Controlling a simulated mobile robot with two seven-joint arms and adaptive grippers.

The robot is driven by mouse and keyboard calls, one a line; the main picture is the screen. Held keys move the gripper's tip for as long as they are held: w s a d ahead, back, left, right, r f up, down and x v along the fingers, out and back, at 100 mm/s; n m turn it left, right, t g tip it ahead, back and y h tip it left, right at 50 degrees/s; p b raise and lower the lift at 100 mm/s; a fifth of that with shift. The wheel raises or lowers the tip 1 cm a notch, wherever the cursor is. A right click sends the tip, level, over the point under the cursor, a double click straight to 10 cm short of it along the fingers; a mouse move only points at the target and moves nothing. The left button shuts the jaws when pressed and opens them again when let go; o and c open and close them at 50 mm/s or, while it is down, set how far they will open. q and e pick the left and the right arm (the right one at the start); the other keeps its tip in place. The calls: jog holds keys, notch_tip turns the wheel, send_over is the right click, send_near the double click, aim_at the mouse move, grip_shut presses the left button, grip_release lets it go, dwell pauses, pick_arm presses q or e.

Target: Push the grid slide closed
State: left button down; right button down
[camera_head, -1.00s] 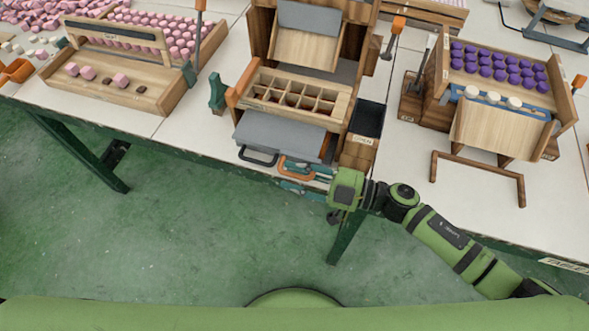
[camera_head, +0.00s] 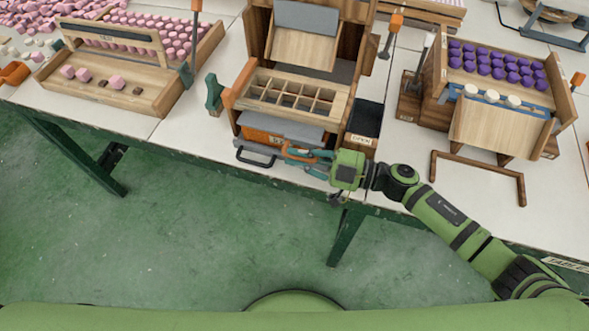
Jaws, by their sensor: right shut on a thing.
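The wooden grid (camera_head: 292,96), with several square cells, sits in the middle of the wooden station. Below it the grey slide plate (camera_head: 280,128) shows only as a narrow strip sticking out at the front. My right gripper (camera_head: 302,160) is at the station's front edge, shut on the orange handle (camera_head: 292,153) of the slide. Its fingers partly hide the handle. A black handle (camera_head: 256,160) shows to the left of it. My left gripper is not in view.
A dark open bin (camera_head: 365,118) with a label stands right of the grid. An orange front panel (camera_head: 262,138) shows under the plate. A tray with pink pieces (camera_head: 110,95) is at left, a rack with purple pieces (camera_head: 497,66) at right. The floor in front is clear.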

jog(key=shift+f, duration=0.1)
jog(key=c, duration=1.3)
grip_release()
jog(key=v, duration=1.2)
